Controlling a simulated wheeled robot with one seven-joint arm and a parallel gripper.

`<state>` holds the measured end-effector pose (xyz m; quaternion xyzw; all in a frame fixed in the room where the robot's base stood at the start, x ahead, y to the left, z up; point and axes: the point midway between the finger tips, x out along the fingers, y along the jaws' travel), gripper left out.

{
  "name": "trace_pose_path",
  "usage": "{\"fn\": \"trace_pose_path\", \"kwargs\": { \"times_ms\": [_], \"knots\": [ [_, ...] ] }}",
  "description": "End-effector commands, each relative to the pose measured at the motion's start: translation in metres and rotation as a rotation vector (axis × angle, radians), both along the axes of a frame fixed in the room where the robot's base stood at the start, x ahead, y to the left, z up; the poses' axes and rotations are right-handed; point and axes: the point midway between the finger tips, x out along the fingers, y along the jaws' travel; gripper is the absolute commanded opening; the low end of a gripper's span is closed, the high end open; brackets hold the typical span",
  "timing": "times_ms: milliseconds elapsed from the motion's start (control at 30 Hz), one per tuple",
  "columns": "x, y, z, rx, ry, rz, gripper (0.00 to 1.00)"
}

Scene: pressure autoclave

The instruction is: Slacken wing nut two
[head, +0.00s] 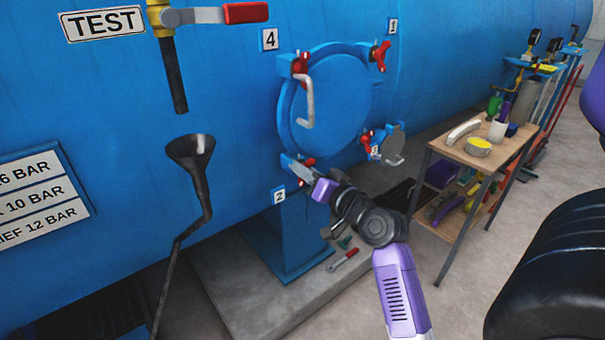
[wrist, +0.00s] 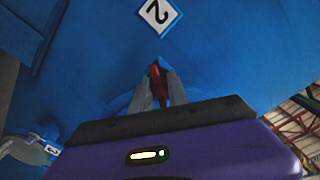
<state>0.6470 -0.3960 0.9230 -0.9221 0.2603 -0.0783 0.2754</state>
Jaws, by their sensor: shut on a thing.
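In the head view a bit of red shows at the fingertips. The nut's thread and how far it is turned cannot be told.
Red wing nuts sit at the door's upper left (head: 300,66), upper right (head: 380,56) and lower right (head: 367,143). A white bent handle (head: 306,102) is on the door. A red-handled tool (head: 343,260) lies on the plinth below.

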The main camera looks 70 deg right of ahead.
Motion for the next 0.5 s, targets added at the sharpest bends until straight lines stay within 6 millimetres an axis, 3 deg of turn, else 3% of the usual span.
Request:
{"fn": "trace_pose_path", "kwargs": {
  "times_ms": [500],
  "knots": [
    [0.0003,0.0005,-0.0025,-0.037,0.029,0.002,0.00]
  ]
}}
